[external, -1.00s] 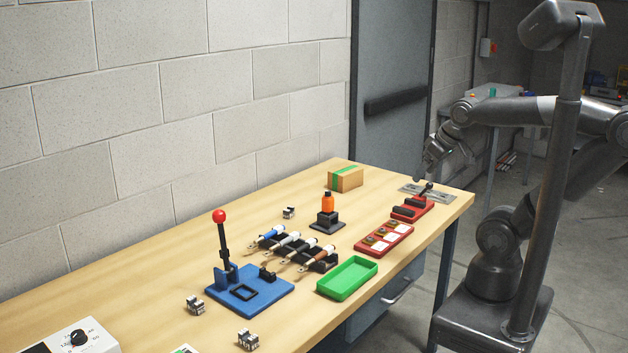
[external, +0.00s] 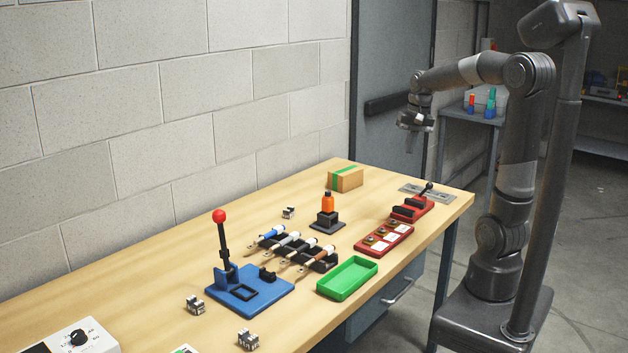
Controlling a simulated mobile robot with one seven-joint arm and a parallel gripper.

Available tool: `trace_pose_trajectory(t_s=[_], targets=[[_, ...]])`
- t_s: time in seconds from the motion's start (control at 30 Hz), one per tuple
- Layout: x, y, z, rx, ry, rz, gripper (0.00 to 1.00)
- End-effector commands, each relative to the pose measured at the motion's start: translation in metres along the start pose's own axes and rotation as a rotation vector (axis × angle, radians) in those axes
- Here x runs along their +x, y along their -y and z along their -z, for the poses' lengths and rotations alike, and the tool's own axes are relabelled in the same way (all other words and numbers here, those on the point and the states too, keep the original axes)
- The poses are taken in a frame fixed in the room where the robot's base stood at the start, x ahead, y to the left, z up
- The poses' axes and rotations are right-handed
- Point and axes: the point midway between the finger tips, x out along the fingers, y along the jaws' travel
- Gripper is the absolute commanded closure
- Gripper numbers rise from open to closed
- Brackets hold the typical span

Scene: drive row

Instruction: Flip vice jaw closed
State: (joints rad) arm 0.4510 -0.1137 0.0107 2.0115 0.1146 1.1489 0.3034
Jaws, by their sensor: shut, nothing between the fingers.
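The vice is a small red fixture (external: 416,206) with black jaw blocks, at the far right end of the wooden table. Its black lever (external: 425,191) slants up to the right and ends in a round knob. The jaw blocks are too small to tell whether they touch each other. My gripper (external: 415,126) is shut and empty, high above the far end of the table. It hangs well clear of the vice and its lever, with open air between them.
A cardboard box (external: 346,179) stands behind the vice to the left. A blue lever press (external: 249,289) stands nearer. A grey plate (external: 428,192) lies beside the vice.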

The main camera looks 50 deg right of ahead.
Motion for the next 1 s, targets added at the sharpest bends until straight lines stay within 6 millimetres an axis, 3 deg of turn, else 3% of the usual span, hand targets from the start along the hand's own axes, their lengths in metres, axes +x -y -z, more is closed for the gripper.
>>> trace_pose_trajectory(t_s=[0.03, 0.27, 0.6, 0.8, 1.0], targets=[[0.005, -0.007, 0.015, 0.049, 0.022, -0.004, 1.0], [0.026, -0.04, 0.07, 0.255, 0.112, -0.01, 1.0], [0.069, -0.111, 0.142, 0.559, 0.248, -0.009, 1.0], [0.094, -0.154, 0.169, 0.706, 0.318, -0.002, 1.0], [0.108, -0.179, 0.182, 0.786, 0.356, 0.004, 1.0]])
